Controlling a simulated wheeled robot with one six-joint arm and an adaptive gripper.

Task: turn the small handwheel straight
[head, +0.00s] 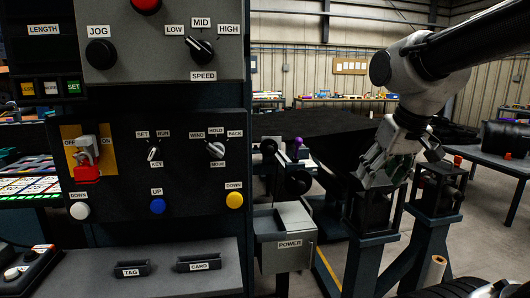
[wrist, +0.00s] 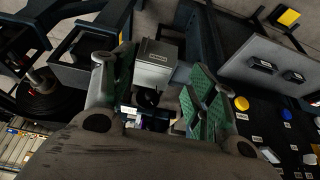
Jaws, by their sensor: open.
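In the wrist view my gripper (wrist: 150,72) is open, with green pads on both fingers and nothing held. A grey box (wrist: 155,62) shows beyond and between the fingers. A black round wheel (wrist: 42,104) lies at the left of that view, clear of the fingers.
The control panel (head: 150,125) with knobs and buttons fills the left. The grey POWER box (head: 286,238) juts out at its lower right. Dark stands (head: 375,212) rise under my gripper. A table (head: 495,160) stands at the right, with open floor before it.

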